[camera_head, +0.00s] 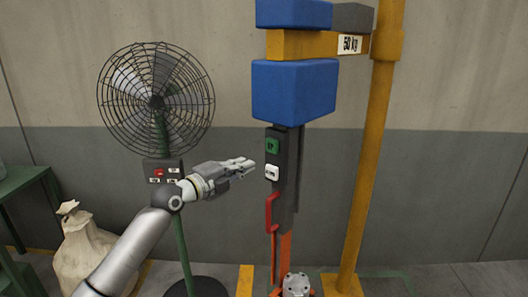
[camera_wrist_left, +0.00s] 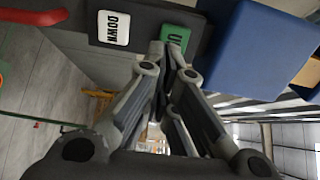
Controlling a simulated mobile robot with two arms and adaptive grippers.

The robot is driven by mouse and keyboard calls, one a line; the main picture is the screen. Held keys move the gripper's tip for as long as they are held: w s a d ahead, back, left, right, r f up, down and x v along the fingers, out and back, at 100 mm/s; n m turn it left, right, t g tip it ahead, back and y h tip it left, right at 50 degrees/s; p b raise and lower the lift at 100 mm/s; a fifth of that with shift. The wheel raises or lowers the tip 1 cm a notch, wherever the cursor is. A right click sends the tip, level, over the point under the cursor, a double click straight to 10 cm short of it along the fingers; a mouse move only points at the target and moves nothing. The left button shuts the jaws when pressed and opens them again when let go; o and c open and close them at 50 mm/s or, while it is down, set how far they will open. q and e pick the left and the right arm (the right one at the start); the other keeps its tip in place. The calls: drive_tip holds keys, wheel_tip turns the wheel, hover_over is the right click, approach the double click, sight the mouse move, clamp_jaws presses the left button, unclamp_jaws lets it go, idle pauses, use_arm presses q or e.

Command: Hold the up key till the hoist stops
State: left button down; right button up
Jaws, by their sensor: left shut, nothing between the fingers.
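The dark control pendant (camera_head: 287,190) hangs below the hoist's blue body (camera_head: 295,90). It carries a green up key (camera_head: 272,146) above a white down key (camera_head: 271,172). My left gripper (camera_head: 252,165) is shut and empty, its fingers pointing at the pendant from the left. In the left wrist view, the closed fingertips (camera_wrist_left: 167,50) are in front of the lower part of the green up key (camera_wrist_left: 175,36), with the white down key (camera_wrist_left: 114,28) to their left. I cannot tell whether they touch the key. My right gripper is out of view.
A caged fan (camera_head: 156,98) on a green stand is at the left, behind my left arm. A yellow post (camera_head: 371,160) with a 50 kg plate (camera_head: 349,44) stands right of the pendant. A red handle (camera_head: 271,212) is below the keys. A sack (camera_head: 82,250) sits lower left.

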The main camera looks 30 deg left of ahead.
sight(270, 153)
use_arm(q)
drive_tip(key=w+p, duration=0.1)
drive_tip(key=w, duration=0.1)
drive_tip(key=w+p, duration=0.1)
drive_tip(key=w, duration=0.2)
drive_tip(key=w+d+p, duration=0.1)
drive_tip(key=w, duration=0.1)
drive_tip(key=shift+w+r, duration=0.2)
drive_tip(key=shift+w+d+f+p, duration=0.15)
drive_tip(key=shift+w+p, duration=0.3)
drive_tip(key=shift+w, duration=0.25)
drive_tip(key=shift+f, duration=0.1)
